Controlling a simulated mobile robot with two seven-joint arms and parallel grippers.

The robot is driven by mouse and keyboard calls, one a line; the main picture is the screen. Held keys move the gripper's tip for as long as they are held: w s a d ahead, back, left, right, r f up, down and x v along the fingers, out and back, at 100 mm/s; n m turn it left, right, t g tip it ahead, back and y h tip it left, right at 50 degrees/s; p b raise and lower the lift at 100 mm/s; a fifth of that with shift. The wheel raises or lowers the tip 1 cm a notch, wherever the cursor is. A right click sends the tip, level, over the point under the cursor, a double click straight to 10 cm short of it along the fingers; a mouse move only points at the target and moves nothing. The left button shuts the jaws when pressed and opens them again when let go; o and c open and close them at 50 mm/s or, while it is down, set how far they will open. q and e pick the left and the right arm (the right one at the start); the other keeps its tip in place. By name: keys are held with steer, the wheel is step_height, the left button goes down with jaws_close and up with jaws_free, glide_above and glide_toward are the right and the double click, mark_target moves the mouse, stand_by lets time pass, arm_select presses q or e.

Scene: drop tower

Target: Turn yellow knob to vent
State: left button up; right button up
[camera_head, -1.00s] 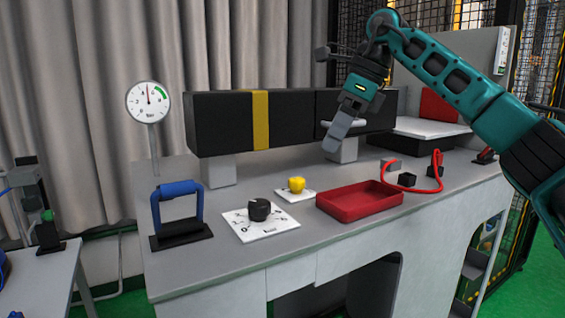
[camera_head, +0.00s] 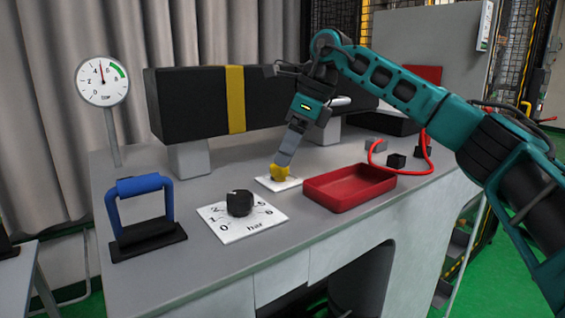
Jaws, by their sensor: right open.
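The yellow knob (camera_head: 279,173) sits on a small white plate (camera_head: 268,184) near the middle of the grey bench. My right gripper (camera_head: 283,162) reaches down from the upper right, with its grey fingers right at the top of the knob. The gripper is open, and its fingers hide part of the knob. Whether the fingers touch the knob is too small to tell. Any marking for vent on the plate cannot be read. My left gripper is not in view.
A black dial (camera_head: 240,203) on a numbered white plate stands front left of the knob. A red tray (camera_head: 350,194) lies close at its right. A blue handle (camera_head: 140,187) stands at the left, with a gauge (camera_head: 103,82) behind. A long black block (camera_head: 190,105) lies behind the knob.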

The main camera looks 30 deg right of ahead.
mark_target(280, 172)
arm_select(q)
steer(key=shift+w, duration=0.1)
arm_select(e)
steer(key=shift+x, duration=1.55)
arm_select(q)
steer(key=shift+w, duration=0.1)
arm_select(e)
steer(key=shift+r, duration=0.1)
steer(key=c, duration=1)
